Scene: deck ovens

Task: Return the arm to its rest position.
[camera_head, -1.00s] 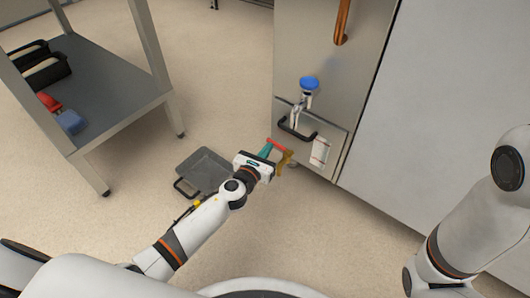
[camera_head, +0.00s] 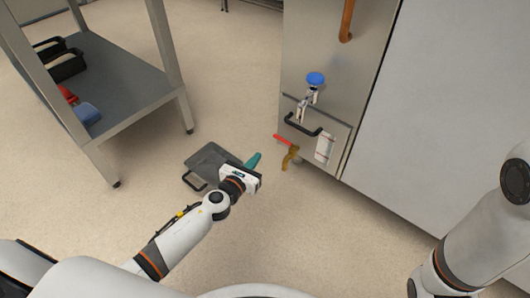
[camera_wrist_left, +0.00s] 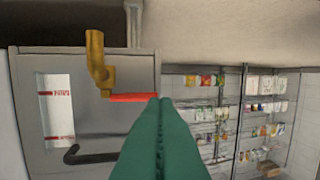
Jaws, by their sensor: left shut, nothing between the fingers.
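My left arm comes in from the left in the head view, and its gripper (camera_head: 253,161) has green fingers. The fingers are shut with nothing between them. In the left wrist view the shut fingers (camera_wrist_left: 160,105) point toward the oven front. A brass valve (camera_head: 290,157) with a red lever (camera_head: 284,141) sits low on the oven, apart from the fingers. The valve (camera_wrist_left: 98,62) and its red lever (camera_wrist_left: 133,98) also show in the left wrist view, the lever just beyond the fingertips. My right arm shows at the right edge, its gripper out of view.
A grey tray (camera_head: 206,160) with a black handle lies on the floor by my left gripper. A steel table (camera_head: 120,92) stands at the left. The oven has a blue knob (camera_head: 315,79) and a black handle (camera_head: 303,125).

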